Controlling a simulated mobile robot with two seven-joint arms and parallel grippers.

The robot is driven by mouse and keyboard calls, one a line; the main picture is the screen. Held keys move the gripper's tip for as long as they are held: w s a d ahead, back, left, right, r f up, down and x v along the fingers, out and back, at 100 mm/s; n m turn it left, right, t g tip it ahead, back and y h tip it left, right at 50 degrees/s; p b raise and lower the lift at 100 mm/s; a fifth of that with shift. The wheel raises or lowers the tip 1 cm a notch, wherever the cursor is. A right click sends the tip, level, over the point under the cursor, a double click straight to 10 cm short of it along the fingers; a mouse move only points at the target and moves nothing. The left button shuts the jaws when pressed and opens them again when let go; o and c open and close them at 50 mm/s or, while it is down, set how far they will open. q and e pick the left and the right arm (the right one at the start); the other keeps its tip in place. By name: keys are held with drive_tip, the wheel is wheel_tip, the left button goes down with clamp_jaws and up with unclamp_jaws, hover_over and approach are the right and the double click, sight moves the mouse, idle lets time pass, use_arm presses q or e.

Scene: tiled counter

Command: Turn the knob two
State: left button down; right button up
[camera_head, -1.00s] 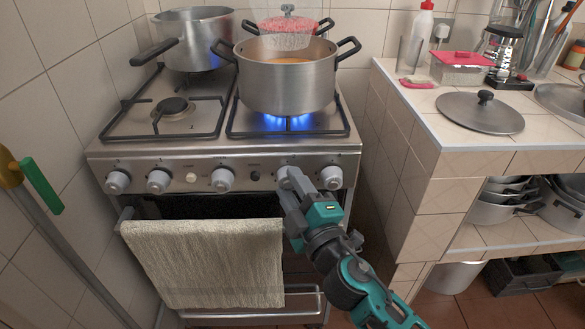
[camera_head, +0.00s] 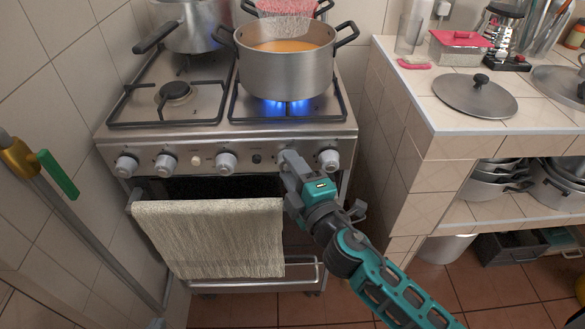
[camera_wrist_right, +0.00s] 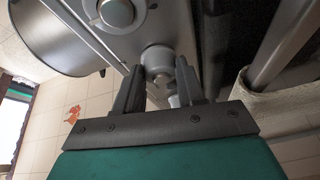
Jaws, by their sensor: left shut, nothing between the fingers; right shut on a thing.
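The stove front (camera_head: 140,143) carries a row of round silver-grey knobs. Two are at the left (camera_head: 126,166) (camera_head: 166,165), one is in the middle (camera_head: 227,162) and one is at the right end (camera_head: 329,160). The held knob's exact angle is hard to tell. My left gripper is out of view.
A steel pot of orange soup (camera_head: 285,75) stands over a blue flame on the front right burner. A towel (camera_head: 210,240) hangs on the oven handle. The tiled counter (camera_head: 440,110) with a lid (camera_head: 475,96) stands to the right. The front left burner (camera_head: 174,93) is bare.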

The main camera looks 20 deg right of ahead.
drive_tip(key=o, duration=1.1)
drive_tip(key=shift+c, duration=0.2)
use_arm(q)
drive_tip(key=shift+f, duration=0.1)
drive_tip(key=d+b, duration=0.1)
drive_tip(key=b, duration=0.1)
drive_tip(key=w+f+b, duration=0.1)
drive_tip(key=b, duration=0.1)
drive_tip(key=shift+d+f, duration=0.1)
drive_tip(key=shift+d, duration=0.3)
use_arm(e)
drive_tip(key=s+d, duration=0.1)
drive_tip(key=s, duration=1.1)
drive_tip(key=shift+s+d, duration=0.3)
drive_tip(key=shift+s, duration=0.05)
use_arm(q)
drive_tip(key=shift+a, duration=0.1)
